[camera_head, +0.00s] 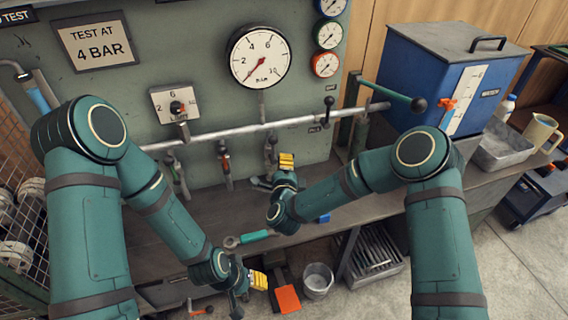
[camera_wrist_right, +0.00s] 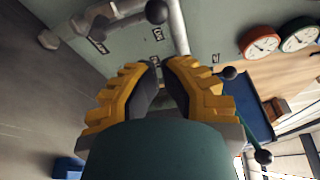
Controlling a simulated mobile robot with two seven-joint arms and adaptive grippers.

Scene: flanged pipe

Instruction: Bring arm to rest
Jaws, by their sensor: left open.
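My left gripper (camera_head: 257,280) is low at the bench's front edge, its yellow fingers apart and nothing seen in them. My right gripper (camera_head: 286,160) is up by the panel, below the horizontal grey pipe (camera_head: 240,130). In the right wrist view its yellow fingers (camera_wrist_right: 159,65) have a narrow gap between the dark pads and nothing is seen held. The grey pipe shows beyond the fingertips in the wrist view (camera_wrist_right: 176,22); I cannot tell whether they touch anything. Both arms are bent over the bench.
The green panel carries a large gauge (camera_head: 258,57) and small valves under the pipe. A green-handled wrench (camera_head: 252,237) lies on the bench between the grippers. A blue tank (camera_head: 440,80), a metal tray (camera_head: 502,147) and a mug (camera_head: 538,132) stand right. A bucket (camera_head: 318,279) is below.

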